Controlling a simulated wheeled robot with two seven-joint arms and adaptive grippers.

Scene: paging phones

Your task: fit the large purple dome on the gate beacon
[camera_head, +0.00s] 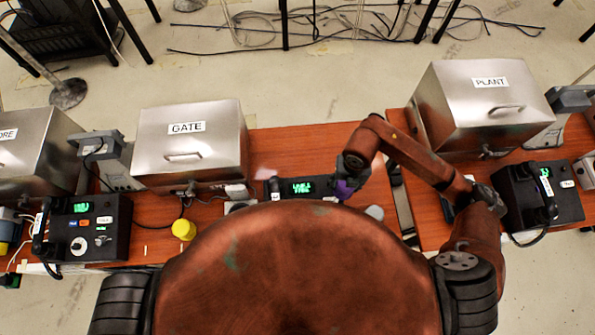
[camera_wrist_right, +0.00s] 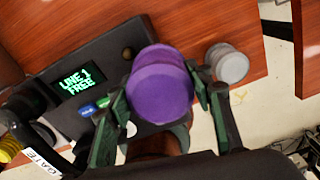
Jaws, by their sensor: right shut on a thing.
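The large purple dome (camera_wrist_right: 160,88) is held between the fingers of my right gripper (camera_wrist_right: 158,100), above the right end of a black phone unit. In the head view the purple dome (camera_head: 343,190) is a small patch below my right gripper (camera_head: 349,180), to the right of the unit's lit display. The steel box labelled GATE (camera_head: 187,127) stands behind, to the left. I cannot make out the gate beacon for certain; a pale object (camera_head: 240,206) in front of that box is partly hidden by my body. My left gripper is not in view.
The phone unit (camera_wrist_right: 85,55) reads LINE 1 FREE in the wrist view. A grey round piece (camera_wrist_right: 229,63) stands to the right of the dome. A yellow dome (camera_head: 184,229) sits on the left table. The PLANT box (camera_head: 480,100) stands at right, across a gap between tables.

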